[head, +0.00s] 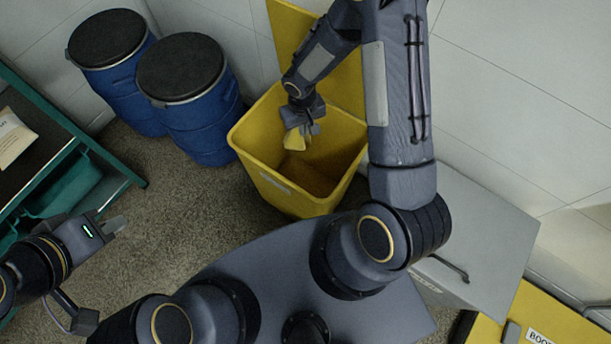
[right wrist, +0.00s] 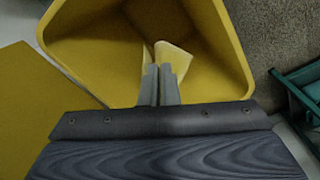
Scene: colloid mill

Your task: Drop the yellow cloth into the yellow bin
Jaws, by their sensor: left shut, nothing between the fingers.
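The yellow cloth (head: 294,140) hangs from my right gripper (head: 303,131), inside the open mouth of the yellow bin (head: 286,196). In the right wrist view, my right gripper's fingers (right wrist: 160,82) are close together, and the pale yellow cloth (right wrist: 175,60) shows at their tips. The yellow bin (right wrist: 235,60) surrounds it there, with its floor below the cloth. My left gripper (head: 116,226) is shut and empty, at the lower left of the head view, well away from the bin.
Two blue drums with black lids (head: 180,68) stand left of the bin. A green-framed table (head: 118,165) is at the far left. A grey cabinet (head: 485,225) stands right of the bin. The raised yellow lid (head: 300,35) is behind it. Carpet between table and bin is clear.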

